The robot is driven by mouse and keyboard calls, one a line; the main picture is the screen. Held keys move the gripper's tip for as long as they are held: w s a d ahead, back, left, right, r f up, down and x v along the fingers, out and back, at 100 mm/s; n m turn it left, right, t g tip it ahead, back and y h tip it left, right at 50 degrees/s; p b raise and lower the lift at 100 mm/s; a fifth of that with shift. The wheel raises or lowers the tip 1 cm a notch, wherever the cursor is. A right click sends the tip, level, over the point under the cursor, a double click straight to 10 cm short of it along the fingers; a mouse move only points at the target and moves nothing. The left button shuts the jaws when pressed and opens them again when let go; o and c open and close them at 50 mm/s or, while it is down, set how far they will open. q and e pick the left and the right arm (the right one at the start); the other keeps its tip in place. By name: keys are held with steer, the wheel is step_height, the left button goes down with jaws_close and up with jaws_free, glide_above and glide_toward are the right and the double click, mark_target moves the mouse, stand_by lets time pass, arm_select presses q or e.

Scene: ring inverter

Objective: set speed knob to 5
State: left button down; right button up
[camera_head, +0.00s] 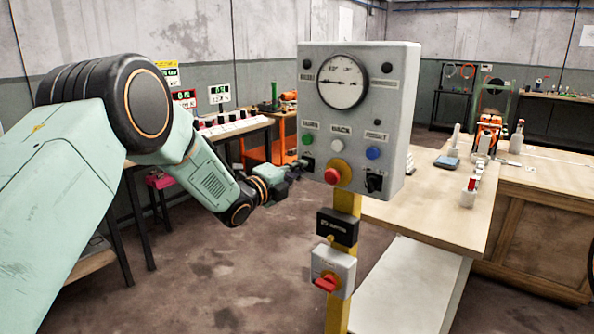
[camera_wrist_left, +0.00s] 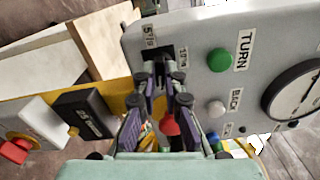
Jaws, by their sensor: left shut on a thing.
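The grey control panel (camera_head: 360,110) stands on a yellow post, with a round dial gauge (camera_head: 342,82) at its top. The black speed knob (camera_wrist_left: 158,54) is at the panel's lower left corner, beside small number labels; its pointer setting is too hidden to read. My left gripper (camera_head: 292,168) reaches the panel from the left at this corner. In the left wrist view my left gripper (camera_wrist_left: 161,68) has its fingertips closed on the knob, covering much of it. My right gripper is in neither view.
Close by on the panel are a green button (camera_head: 308,139), a white button (camera_head: 338,145), a blue button (camera_head: 373,153), a red mushroom button (camera_head: 332,176) and another black knob (camera_head: 374,182). A red switch (camera_head: 326,283) sits lower on the post. A wooden workbench (camera_head: 440,200) stands behind to the right.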

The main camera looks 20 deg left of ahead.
arm_select(q)
steer(key=shift+n, duration=0.3)
steer(key=m+p, duration=0.2)
steer(key=m, duration=0.9)
steer(key=m+p, duration=0.2)
steer(key=m, duration=0.9)
steer(key=m+p, duration=0.3)
steer(key=m, duration=0.7)
steer(key=shift+s+d+f+m, duration=0.1)
steer(key=shift+s+f+m, duration=0.05)
steer(key=shift+f+m, duration=0.25)
stand_by(0.4)
stand_by(0.5)
steer(key=c, duration=1.5)
jaws_free()
steer(key=shift+r, duration=0.2)
steer(key=shift+o, duration=0.3)
steer(key=shift+r, duration=0.1)
